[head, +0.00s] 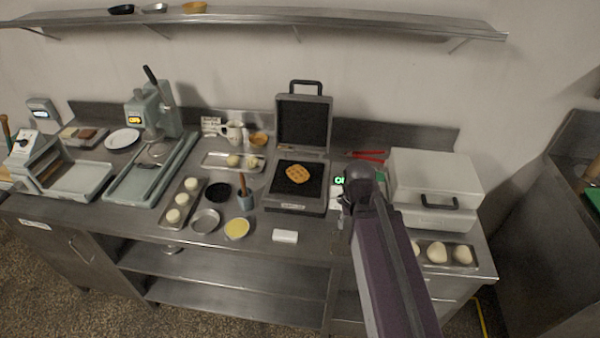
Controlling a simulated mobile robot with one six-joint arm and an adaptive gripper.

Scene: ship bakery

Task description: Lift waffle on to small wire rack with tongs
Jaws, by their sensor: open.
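A golden-brown waffle (298,174) lies on the lower plate of the open waffle iron (283,192), whose lid (303,121) stands upright. Red-handled tongs (371,154) lie on the counter behind my arm, right of the iron; part of them is hidden. My gripper (346,204) is open, right of the waffle iron and apart from the waffle. My wrist covers most of its fingers, and I see nothing held. I cannot make out the small wire rack; my arm hides part of the counter there.
A large grey lidded appliance (435,180) stands right of my arm, with a tray of pale dough pieces (448,262) before it. A shelf (300,26) runs above.

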